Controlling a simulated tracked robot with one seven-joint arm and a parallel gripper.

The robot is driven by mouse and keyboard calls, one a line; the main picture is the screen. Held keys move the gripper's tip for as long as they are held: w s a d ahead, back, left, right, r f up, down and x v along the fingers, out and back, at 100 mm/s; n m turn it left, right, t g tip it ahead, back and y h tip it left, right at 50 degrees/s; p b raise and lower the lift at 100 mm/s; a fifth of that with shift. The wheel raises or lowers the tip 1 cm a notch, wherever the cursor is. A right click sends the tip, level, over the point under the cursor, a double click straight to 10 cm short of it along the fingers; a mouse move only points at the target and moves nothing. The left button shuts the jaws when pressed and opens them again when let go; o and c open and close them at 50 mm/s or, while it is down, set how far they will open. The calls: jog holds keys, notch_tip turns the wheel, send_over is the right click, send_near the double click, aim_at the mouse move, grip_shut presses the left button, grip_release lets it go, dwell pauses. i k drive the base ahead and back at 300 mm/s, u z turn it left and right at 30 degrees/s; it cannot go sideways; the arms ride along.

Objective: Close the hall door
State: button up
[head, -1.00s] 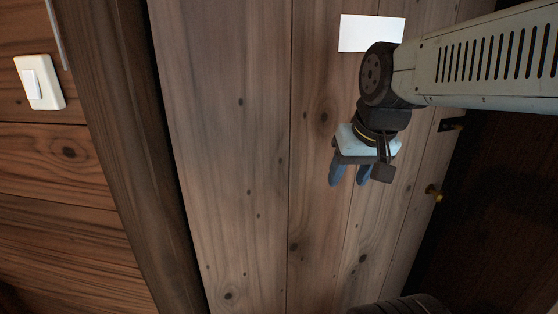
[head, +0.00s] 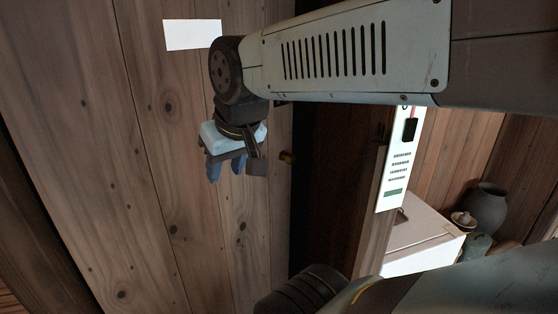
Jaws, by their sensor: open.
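The hall door (head: 160,150) is a wooden plank panel with a white paper (head: 192,34) on it. It fills the left and middle of the head view. A dark gap lies between that edge and the wooden post (head: 375,225) to the right. My gripper (head: 226,170) is open and empty, pointing down in front of the door, left of the knob. I cannot tell whether it touches the door. My arm hides part of the door's upper right edge.
A white notice (head: 400,165) hangs by the post, with a dark object at its top. Beyond it a white cabinet (head: 420,240), a dark jar (head: 486,207) and other small pots (head: 475,245) stand by a plank wall. My arm crosses the upper right.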

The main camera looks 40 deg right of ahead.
aim_at(103, 103)
jog(key=u, duration=1.85)
jog(key=i, duration=0.1)
jog(key=z, duration=3.15)
jog(key=k, duration=0.8)
jog(key=u, duration=0.45)
jog(key=i, duration=1)
jog(key=u, duration=0.1)
